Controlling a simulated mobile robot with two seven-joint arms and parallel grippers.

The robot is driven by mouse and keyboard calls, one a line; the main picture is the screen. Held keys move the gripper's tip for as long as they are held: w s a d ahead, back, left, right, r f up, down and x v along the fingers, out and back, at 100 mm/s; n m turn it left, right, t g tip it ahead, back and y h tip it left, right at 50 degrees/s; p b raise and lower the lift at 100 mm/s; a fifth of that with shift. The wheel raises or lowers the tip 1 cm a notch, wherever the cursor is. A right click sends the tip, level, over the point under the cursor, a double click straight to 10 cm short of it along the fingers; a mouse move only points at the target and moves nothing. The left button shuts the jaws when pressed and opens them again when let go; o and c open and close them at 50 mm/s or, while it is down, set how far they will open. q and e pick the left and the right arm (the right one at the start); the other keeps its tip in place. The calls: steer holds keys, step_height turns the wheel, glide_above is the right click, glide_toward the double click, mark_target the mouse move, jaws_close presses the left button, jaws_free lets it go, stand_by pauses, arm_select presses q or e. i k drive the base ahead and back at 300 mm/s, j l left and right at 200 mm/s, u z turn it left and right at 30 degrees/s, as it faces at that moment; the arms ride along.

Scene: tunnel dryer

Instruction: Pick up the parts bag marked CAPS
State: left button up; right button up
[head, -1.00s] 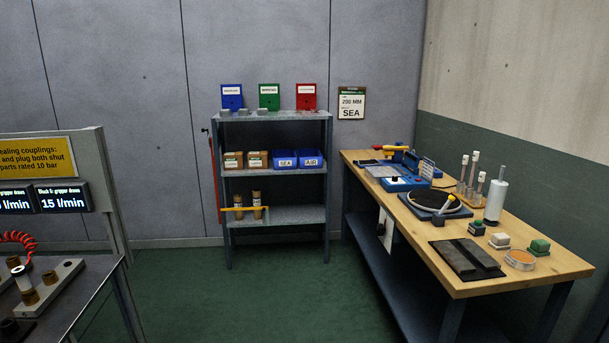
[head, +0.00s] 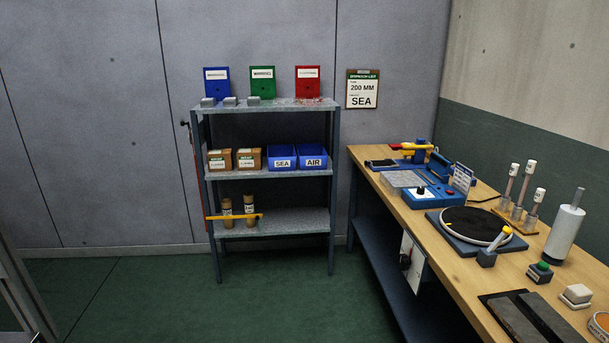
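I cannot make out any bag marked CAPS in the head view. A pale, see-through flat item (head: 402,179) lies on the wooden bench (head: 415,222) beside a blue machine; I cannot tell whether it is a bag, and no lettering on it is readable. Some small clear items (head: 314,101) lie on the top of the grey shelf rack (head: 270,107), below a red board; they are too small to identify. Neither of my grippers is in view.
The rack holds brown boxes (head: 234,159), blue bins marked SEA (head: 283,163) and AIR (head: 313,163), and two brown tubes (head: 238,211). A black turntable (head: 470,225) and a white roll (head: 564,234) stand on the bench. Green floor (head: 140,290) is clear before the rack.

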mark_target(298, 100)
steer(key=i, duration=4.25)
steer(key=i+u, duration=0.2)
steer(key=i, duration=0.35)
steer(key=l, duration=0.05)
